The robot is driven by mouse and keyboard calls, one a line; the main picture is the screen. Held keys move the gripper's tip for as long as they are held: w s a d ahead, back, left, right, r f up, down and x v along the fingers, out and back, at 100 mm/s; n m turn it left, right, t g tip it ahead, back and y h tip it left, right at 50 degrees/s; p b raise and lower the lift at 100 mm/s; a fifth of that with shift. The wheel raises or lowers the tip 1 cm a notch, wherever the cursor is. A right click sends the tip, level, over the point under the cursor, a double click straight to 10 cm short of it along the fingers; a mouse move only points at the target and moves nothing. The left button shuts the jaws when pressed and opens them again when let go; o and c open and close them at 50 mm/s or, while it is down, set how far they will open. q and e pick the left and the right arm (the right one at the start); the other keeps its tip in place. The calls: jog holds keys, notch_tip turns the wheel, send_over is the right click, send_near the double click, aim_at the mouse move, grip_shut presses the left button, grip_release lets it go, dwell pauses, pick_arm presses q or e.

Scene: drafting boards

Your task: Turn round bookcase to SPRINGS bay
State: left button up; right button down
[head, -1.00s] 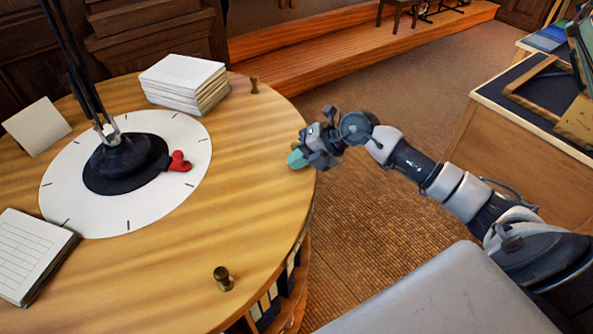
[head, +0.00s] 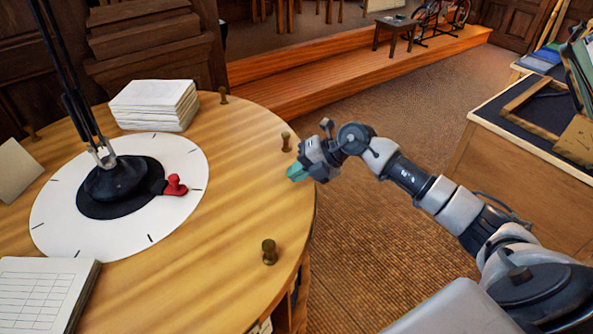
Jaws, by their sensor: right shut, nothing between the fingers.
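The round bookcase (head: 215,235) has a wooden top at left, with brass pegs round its edge: a front one (head: 269,252), a right one (head: 286,141) and a back one (head: 222,95). A white dial (head: 60,215) lies in the middle, with a red pointer (head: 174,187) directed right. Shelf bays show only as a sliver below the front right rim; no SPRINGS label is readable. My right gripper (head: 292,174) is shut and empty, its teal tips at the top's right edge, just in front of the right peg. I cannot tell whether they touch. My left gripper is out of view.
On the top are a paper stack (head: 153,105), a lined pad (head: 40,290), a pale card (head: 17,170) and a black lamp base (head: 120,183). A drafting desk (head: 510,165) stands at right. Open carpet (head: 375,255) lies between; a wooden step (head: 330,70) is behind.

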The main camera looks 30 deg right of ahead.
jog(key=shift+s+a+r+p, duration=0.15)
jog(key=shift+s+r+p, duration=0.45)
jog(key=shift+p, duration=0.2)
notch_tip(320, 180, up, 8)
jog(key=p, duration=0.6)
jog(key=shift+p, duration=0.3)
jog(key=shift+f, duration=0.1)
